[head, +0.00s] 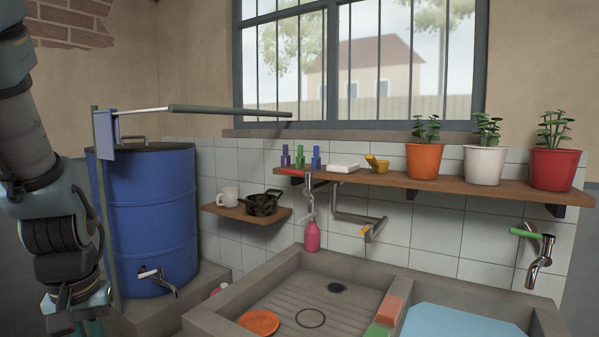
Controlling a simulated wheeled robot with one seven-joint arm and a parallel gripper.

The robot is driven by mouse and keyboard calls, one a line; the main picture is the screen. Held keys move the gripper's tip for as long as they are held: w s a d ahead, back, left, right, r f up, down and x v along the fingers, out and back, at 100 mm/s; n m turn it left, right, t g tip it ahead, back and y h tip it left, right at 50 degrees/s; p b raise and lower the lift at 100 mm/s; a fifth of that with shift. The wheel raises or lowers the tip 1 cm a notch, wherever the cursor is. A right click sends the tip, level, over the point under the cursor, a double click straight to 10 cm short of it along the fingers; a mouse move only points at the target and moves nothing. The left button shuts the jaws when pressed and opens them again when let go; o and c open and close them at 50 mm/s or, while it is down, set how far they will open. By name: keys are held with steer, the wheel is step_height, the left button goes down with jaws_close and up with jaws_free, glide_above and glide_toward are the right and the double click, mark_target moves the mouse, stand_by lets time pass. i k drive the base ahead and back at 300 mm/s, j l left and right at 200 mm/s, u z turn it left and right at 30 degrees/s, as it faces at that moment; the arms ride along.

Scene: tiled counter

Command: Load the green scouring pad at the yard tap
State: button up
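The green scouring pad (378,331) lies on the divider between the two sink basins, cut by the bottom edge of the head view. A pinkish-red block (388,309) sits right behind it. A pink bottle (312,236) stands at the back rim of the sink, below a tap (308,187) with a red handle. Another tap (540,258) with a green handle is on the right wall, above the water-filled basin. My gripper (78,308) hangs at the lower left, far from the pad. Its fingertips are not clear at the bottom edge.
The ribbed left basin (285,292) holds an orange plate (259,322) and a dark ring (310,318). A blue barrel (150,220) with a tap stands beside my arm. A long rod (230,111) crosses above. Potted plants line the shelf (450,186).

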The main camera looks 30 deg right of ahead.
mark_target(305, 175)
steer(key=z, duration=1.6)
steer(key=u, duration=0.25)
